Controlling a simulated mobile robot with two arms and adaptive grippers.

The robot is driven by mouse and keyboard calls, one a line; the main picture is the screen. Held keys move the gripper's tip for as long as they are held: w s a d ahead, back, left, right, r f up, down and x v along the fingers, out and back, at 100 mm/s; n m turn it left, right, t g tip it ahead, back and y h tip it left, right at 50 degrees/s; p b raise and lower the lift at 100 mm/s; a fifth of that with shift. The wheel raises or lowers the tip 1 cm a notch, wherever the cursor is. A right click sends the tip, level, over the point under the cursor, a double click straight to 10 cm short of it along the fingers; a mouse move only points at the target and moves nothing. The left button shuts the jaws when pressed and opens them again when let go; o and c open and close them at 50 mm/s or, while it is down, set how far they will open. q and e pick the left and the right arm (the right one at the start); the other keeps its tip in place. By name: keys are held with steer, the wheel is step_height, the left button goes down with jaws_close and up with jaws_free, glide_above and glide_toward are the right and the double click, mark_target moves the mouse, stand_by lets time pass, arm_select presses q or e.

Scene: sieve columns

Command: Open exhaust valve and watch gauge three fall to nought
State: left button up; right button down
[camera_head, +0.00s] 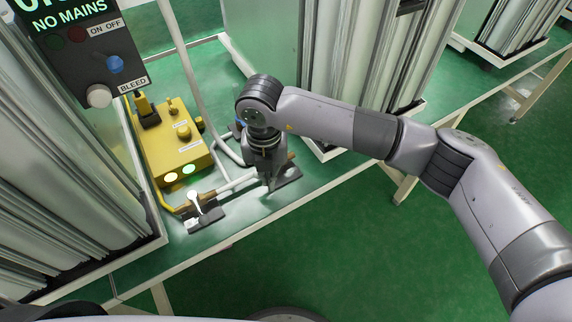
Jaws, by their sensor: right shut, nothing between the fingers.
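My right gripper (268,187) points down over the pipework on the bench, shut and empty. It covers part of a pipe fitting with a dark base (287,177); I cannot tell whether it touches it. A small valve with a white lever (194,197) sits on a dark base to the left, joined by a pale pipe (237,184). A blue part (240,124) shows just behind the gripper. No label marks either fitting as the exhaust valve. No gauge three can be made out. My left gripper is not in view.
A yellow box (165,150) with lit round lamps stands left of the pipework. A dark panel (92,75) reads "NO MAINS", "ON OFF" and "BLEED", with blue and white knobs. Tall sieve columns (60,160) flank the spot. The bench's front edge (330,178) is close.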

steer(key=shift+w+a+f+b, duration=0.15)
steer(key=shift+a+b, duration=0.25)
steer(key=shift+a, duration=0.45)
steer(key=shift+w+a+b, duration=0.25)
steer(key=shift+a+b, duration=0.05)
steer(key=shift+b, duration=0.1)
steer(key=shift+a+r, duration=0.2)
steer(key=shift+w+r, duration=0.1)
steer(key=shift+r, duration=0.05)
steer(key=shift+a, duration=0.1)
